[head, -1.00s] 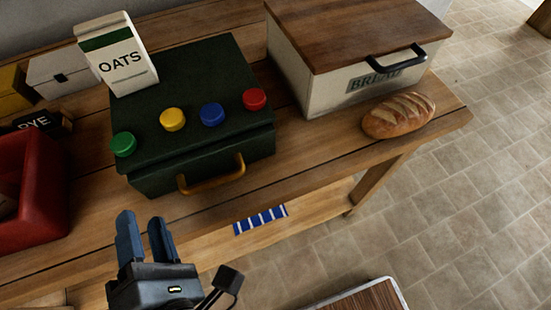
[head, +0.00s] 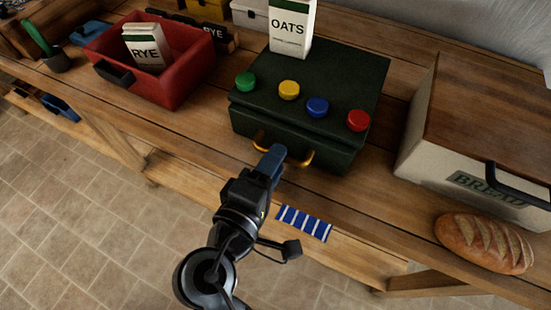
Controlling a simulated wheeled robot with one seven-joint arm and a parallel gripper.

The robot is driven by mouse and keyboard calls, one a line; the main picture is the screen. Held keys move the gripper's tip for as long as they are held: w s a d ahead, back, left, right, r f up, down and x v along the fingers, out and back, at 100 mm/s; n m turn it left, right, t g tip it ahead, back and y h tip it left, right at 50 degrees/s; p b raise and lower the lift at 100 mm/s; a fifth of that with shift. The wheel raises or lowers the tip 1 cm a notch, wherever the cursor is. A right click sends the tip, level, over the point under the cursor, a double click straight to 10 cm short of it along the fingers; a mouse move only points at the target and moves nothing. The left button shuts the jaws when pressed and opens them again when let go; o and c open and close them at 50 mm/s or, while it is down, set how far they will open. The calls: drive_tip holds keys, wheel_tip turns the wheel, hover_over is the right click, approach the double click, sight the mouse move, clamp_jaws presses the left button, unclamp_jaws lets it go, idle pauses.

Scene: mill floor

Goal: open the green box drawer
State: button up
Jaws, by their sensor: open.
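The dark green box (head: 345,75) stands on the wooden bench, with a brass handle (head: 303,158) on its drawer front. The drawer looks closed. On the lid sit a green knob (head: 245,82), a yellow knob (head: 289,90), a blue knob (head: 317,107) and a red knob (head: 358,120). A white oats carton (head: 292,28) stands at the lid's back edge. My gripper (head: 274,152) is open, with its blue fingertips in front of the handle and hiding part of it. I cannot tell whether the fingers touch or straddle the handle.
A red crate (head: 188,90) holding a rye carton (head: 146,50) stands left of the box. A bread bin (head: 425,140) and a loaf (head: 484,243) are to the right.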

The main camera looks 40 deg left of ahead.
drive_tip(key=shift+w+a, duration=0.15)
drive_tip(key=shift+w, duration=0.15)
clamp_jaws()
drive_tip(key=shift+f, duration=0.1)
idle(0.5)
